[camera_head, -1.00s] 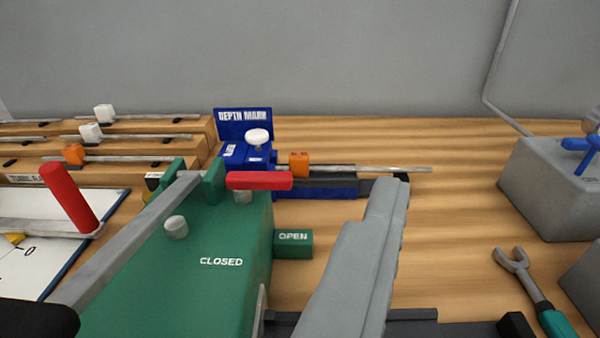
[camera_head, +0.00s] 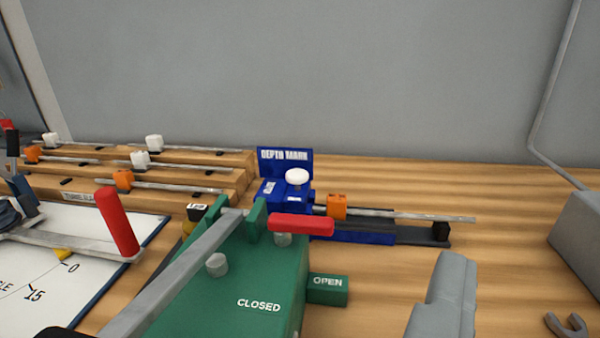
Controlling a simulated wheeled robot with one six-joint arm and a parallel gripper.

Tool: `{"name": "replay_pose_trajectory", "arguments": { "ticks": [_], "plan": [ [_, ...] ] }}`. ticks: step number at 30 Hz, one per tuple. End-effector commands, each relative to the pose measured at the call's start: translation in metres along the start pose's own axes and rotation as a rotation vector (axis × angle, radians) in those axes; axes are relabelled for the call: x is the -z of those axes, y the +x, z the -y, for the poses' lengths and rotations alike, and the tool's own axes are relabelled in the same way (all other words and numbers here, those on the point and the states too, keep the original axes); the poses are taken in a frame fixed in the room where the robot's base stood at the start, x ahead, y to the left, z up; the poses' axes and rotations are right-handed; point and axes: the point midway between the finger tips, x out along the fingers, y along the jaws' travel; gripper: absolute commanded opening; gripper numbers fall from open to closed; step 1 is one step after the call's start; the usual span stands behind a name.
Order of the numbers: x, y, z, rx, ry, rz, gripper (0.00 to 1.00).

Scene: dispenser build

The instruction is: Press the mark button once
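The blue depth mark unit (camera_head: 270,190) stands on the wooden bench near the wall, with a "DEPTH MARK" sign at its back. A white round button (camera_head: 297,177) sits raised on top of it, uncovered. An orange slider (camera_head: 336,205) and a grey rod extend to its right. What looks like my gripper (camera_head: 448,290), a grey form at the lower right, is nearer the camera and apart from the button. Only part of it shows, so its opening cannot be told. Nothing is seen touching the button.
A green clamp (camera_head: 230,285) marked "CLOSED", with a red-handled lever (camera_head: 300,224), stands in front of the unit. A green "OPEN" block (camera_head: 328,289) is beside it. Another red handle (camera_head: 118,221) rises at left. Bench right of the rod is mostly clear.

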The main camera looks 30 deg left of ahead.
Motion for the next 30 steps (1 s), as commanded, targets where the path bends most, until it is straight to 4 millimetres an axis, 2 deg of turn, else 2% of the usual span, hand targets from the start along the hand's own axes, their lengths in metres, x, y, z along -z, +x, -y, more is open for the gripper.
{"name": "replay_pose_trajectory", "arguments": {
  "ticks": [9, 11, 18, 19, 30],
  "plan": [
    [0.0, 0.0, 0.0, 0.0, 0.0, 0.0, 0.59],
    [0.0, 0.0, 0.0, 0.0, 0.0, 0.0, 0.49],
    [0.0, 0.0, 0.0, 0.0, 0.0, 0.0, 0.02],
    [0.0, 0.0, 0.0, 0.0, 0.0, 0.0, 0.0],
    [0.0, 0.0, 0.0, 0.0, 0.0, 0.0, 0.0]
  ]
}}
